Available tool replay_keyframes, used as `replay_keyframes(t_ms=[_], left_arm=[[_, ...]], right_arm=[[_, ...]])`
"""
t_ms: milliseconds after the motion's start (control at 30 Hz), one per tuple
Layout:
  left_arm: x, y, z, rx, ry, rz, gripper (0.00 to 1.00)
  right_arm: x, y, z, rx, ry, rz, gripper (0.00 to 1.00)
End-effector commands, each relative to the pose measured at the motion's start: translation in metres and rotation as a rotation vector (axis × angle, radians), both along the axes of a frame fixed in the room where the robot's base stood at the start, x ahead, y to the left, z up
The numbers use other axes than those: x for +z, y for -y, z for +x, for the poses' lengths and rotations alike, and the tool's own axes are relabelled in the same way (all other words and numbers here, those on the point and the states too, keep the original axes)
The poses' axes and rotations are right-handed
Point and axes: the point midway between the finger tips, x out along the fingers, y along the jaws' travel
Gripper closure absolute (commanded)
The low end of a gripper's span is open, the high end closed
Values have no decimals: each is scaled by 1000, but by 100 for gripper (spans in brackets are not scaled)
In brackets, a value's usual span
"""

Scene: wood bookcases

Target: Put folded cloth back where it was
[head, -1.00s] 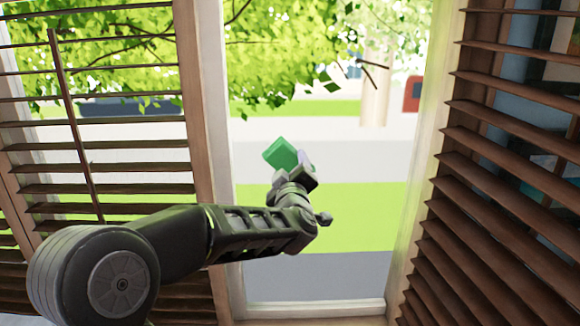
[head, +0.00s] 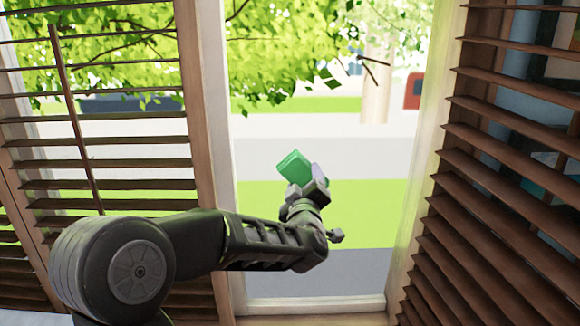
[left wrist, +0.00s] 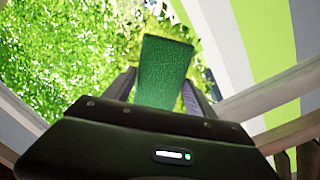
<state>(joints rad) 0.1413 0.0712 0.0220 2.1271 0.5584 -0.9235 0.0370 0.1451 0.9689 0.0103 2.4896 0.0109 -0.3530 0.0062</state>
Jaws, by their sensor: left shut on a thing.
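The folded cloth is a small green block-like bundle (head: 293,167) in the head view, in front of the window opening. My left gripper (head: 308,184) is shut on it and holds it up in the air, tilted. In the left wrist view the green cloth (left wrist: 164,72) stands up between the two fingers of my left gripper (left wrist: 160,92). Its lower end is hidden by the gripper body. My right gripper is not in view. No bookcase or shelf shows clearly in the frames.
A window frame (head: 212,150) stands behind my arm, with trees and a lawn outside. Slatted wooden blinds (head: 110,160) are at the left and more blinds (head: 500,170) at the right. Nothing touches the cloth apart from the gripper.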

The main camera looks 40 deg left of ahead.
Motion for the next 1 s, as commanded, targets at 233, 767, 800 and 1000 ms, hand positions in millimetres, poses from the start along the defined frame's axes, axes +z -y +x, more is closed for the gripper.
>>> replay_keyframes(t_ms=[233, 767, 800, 1000], left_arm=[[-104, 89, 24, -224, -15, -5, 68], [-208, 224, -2, -598, 0, -2, 68], [-208, 224, -2, -598, 0, -2, 68], [-208, 223, -2, -595, 0, 0, 68]], right_arm=[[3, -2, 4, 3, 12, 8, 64], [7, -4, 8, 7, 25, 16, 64], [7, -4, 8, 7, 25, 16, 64], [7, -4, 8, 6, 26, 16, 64]])
